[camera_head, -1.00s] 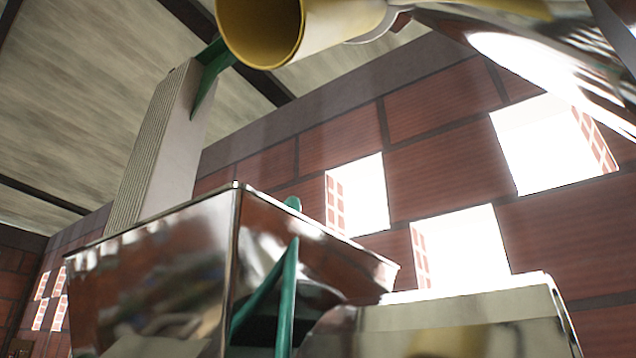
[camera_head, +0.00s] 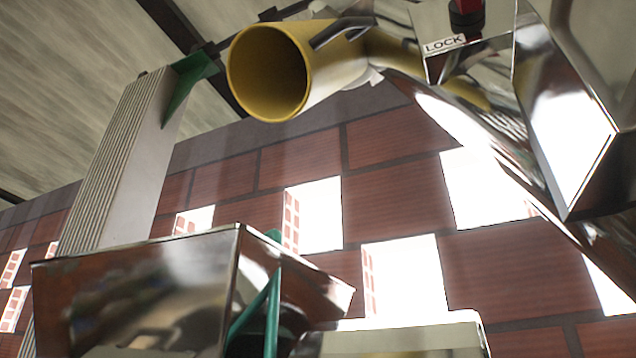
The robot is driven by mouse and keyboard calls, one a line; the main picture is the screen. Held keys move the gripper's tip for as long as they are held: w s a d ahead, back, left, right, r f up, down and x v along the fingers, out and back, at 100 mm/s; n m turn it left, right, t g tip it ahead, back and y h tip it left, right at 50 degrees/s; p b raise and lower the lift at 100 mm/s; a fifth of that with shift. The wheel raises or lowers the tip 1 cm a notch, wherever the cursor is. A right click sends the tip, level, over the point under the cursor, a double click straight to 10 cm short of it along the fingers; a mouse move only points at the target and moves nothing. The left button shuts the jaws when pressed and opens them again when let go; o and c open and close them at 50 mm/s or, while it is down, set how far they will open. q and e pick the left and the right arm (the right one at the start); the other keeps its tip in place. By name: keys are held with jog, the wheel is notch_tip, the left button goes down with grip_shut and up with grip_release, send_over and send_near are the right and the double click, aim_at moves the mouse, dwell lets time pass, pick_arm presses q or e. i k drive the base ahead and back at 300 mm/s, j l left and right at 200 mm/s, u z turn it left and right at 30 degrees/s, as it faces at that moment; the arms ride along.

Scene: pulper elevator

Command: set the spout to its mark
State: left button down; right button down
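The yellow spout (camera_head: 330,80) is a round tube at the top middle, its open mouth facing left toward me. A dark metal bar (camera_head: 342,32) runs along its upper side, perhaps a handle. To its right is a shiny metal housing with a LOCK label (camera_head: 445,46) and a red and black knob (camera_head: 467,15), cut off by the top edge. No mark for the spout can be made out. Neither of my grippers shows.
A shiny metal hopper (camera_head: 140,290) with green struts (camera_head: 262,315) stands at lower left. A pale ribbed column (camera_head: 120,165) with a green bracket (camera_head: 186,85) rises behind it. A sloping metal chute (camera_head: 500,150) fills the right. Brick wall with bright openings lies behind.

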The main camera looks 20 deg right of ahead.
aim_at(268, 74)
jog(key=k+j+z, duration=0.75)
jog(key=k+j, duration=0.1)
jog(key=j, duration=0.05)
